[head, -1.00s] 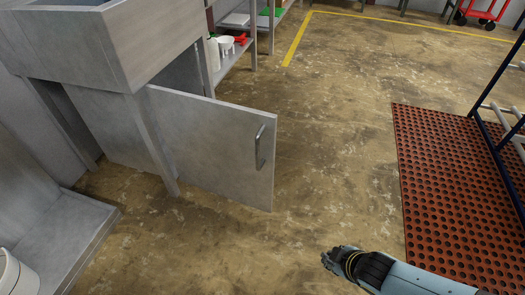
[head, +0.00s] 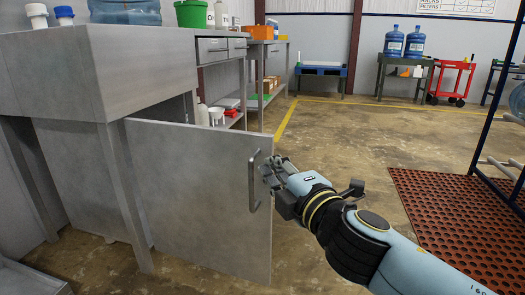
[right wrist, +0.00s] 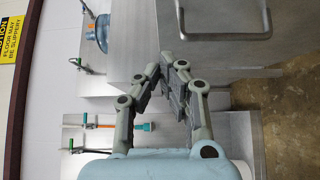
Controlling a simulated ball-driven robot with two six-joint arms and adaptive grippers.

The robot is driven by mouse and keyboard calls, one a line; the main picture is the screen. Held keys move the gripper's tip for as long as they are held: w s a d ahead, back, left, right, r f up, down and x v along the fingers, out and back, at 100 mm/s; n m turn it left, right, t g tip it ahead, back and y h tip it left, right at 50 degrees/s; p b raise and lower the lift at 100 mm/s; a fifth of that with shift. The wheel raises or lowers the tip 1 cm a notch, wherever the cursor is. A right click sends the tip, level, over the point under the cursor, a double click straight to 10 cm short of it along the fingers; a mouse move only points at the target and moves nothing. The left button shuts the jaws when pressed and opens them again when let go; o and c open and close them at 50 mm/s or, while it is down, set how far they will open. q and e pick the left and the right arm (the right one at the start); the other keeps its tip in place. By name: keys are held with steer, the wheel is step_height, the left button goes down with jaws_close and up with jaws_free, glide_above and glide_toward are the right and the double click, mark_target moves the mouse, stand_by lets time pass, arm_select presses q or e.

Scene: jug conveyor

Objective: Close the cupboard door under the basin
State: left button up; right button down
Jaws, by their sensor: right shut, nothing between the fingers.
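The grey cupboard door (head: 200,200) under the basin (head: 110,75) stands open, swung out towards the aisle, in the head view. Its metal bar handle (head: 253,182) is near the free edge. My right gripper (head: 268,168) is shut and empty, at the door's free edge just right of the handle. In the right wrist view, the fingers (right wrist: 166,66) point up the picture, with the handle (right wrist: 225,35) at upper right, outside them. I cannot tell whether the fingertips touch the door. My left gripper is not in view.
A red perforated mat (head: 440,210) and a blue rack frame (head: 490,110) stand on the right. Open concrete floor (head: 340,130) lies behind the door. Shelves with bottles and a red item (head: 231,112) continue beyond the cupboard.

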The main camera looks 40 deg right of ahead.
glide_toward(254, 137)
steer(key=w+a, duration=0.2)
steer(key=a, duration=0.1)
steer(key=w+d, duration=0.2)
steer(key=d, duration=0.1)
steer(key=shift+w+d+f, duration=0.1)
steer(key=shift+w+f, duration=0.05)
steer(key=shift+w, duration=0.05)
steer(key=shift+w+d, duration=0.25)
steer(key=shift+d, duration=0.1)
